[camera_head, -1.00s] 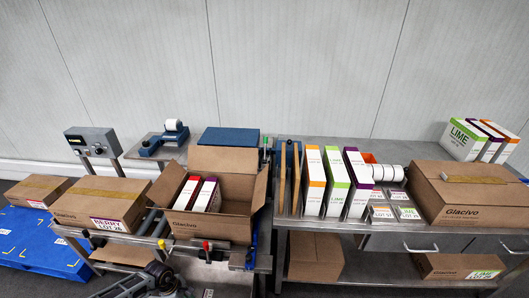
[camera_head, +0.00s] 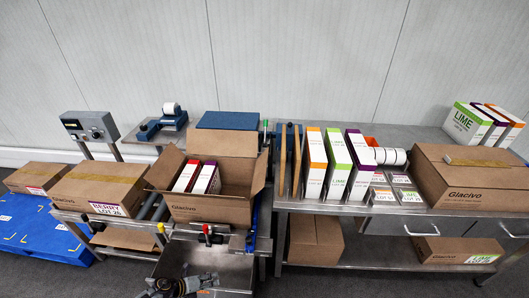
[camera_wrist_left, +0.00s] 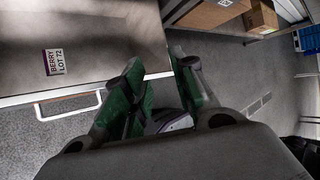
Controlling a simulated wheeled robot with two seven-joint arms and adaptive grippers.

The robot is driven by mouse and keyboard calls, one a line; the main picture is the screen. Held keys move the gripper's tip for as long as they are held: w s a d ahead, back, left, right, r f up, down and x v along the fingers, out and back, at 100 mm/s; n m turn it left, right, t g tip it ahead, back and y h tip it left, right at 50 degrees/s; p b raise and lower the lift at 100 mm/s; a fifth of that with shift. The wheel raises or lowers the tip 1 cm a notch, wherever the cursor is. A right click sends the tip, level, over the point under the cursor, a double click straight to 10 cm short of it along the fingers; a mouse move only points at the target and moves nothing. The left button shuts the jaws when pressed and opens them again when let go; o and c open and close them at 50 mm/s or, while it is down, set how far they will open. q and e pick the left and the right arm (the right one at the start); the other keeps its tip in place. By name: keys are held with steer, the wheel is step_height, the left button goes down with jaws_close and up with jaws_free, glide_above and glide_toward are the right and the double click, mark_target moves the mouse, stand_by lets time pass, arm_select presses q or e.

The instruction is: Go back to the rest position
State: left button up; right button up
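My left gripper (camera_head: 190,284) shows at the bottom edge of the head view, low in front of the packing bench and partly cut off. In the left wrist view its green-padded fingers (camera_wrist_left: 160,82) stand apart with a gap between them and hold nothing. Beyond them are grey floor and a grey surface with a "BERRY LOT 72" label (camera_wrist_left: 55,62) and a white handle (camera_wrist_left: 68,104). My right gripper is in neither view.
An open carton (camera_head: 210,208) with red and purple boxes inside stands on the bench. A closed carton (camera_head: 98,188) is to its left. Orange, green and purple boxes stand upright on the steel table (camera_head: 345,205). A blue pallet (camera_head: 38,232) lies at far left.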

arm_select(q)
steer(key=s+a+f+n+t+y+b, duration=0.1)
steer(key=s+a+f+n+y, duration=0.3)
steer(key=f+n, duration=0.45)
steer(key=s+a+f+n+t+y+b, duration=0.1)
steer(key=s+a+f+n+y+b, duration=0.1)
steer(key=s+a+f+n, duration=0.6)
steer(key=s+f+n+g, duration=0.2)
steer(key=s+n, duration=0.3)
steer(key=s, duration=0.3)
steer(key=s+d+f+n+g+y+b, duration=0.1)
steer(key=s+f+n+g, duration=0.1)
steer(key=s+f+n, duration=0.3)
steer(key=s+d+f+n+g+y, duration=0.1)
steer(key=s+n, duration=0.4)
steer(key=s, duration=0.5)
step_height(320, 180, down, 2)
steer(key=shift+s+d+f+g+b, duration=0.2)
steer(key=shift+s+g+b, duration=0.15)
steer(key=shift+g, duration=0.35)
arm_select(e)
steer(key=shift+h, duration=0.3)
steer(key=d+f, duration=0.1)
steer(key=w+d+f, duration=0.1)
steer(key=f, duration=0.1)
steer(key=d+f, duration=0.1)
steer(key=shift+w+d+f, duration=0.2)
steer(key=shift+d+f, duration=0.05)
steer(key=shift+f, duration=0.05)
